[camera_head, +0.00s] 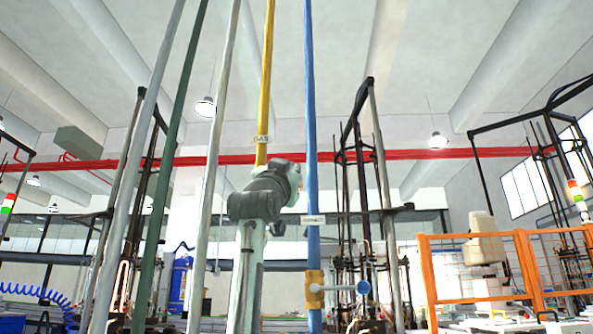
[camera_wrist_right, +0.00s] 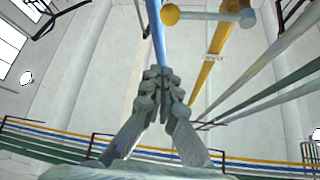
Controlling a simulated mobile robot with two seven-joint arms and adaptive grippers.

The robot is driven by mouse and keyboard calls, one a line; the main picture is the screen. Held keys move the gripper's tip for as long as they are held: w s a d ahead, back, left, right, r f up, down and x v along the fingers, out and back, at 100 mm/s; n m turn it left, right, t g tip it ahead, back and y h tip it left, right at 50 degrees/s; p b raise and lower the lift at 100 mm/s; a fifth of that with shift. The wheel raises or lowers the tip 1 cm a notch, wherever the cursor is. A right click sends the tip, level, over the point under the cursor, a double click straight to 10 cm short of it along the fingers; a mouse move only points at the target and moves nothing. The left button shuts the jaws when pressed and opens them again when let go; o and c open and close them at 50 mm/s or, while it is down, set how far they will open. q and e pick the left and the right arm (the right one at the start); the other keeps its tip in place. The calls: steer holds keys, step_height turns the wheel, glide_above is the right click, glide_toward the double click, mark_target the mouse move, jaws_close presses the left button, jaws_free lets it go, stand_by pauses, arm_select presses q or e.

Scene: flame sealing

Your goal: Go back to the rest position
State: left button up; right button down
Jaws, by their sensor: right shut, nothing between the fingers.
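My right arm (camera_head: 246,275) rises from the bottom of the head view, left of a blue pipe (camera_head: 313,130). Its grey wrist parts stand in front of the yellow pipe's lower end; I cannot make out the fingertips there. In the right wrist view my right gripper (camera_wrist_right: 164,82) has its fingers together, with nothing between them. The blue pipe passes behind the fingertips in that view, and a gap to it cannot be judged. My left gripper is not in view.
A yellow pipe (camera_head: 265,80) labelled GAS, a green pipe (camera_head: 165,185) and several grey pipes stand close to my arm. An orange fence (camera_head: 470,297) is at the right.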

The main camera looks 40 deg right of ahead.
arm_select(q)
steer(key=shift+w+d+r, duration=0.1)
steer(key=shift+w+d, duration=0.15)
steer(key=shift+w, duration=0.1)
arm_select(e)
steer(key=shift+s+a+f, duration=0.2)
steer(key=shift+a, duration=0.05)
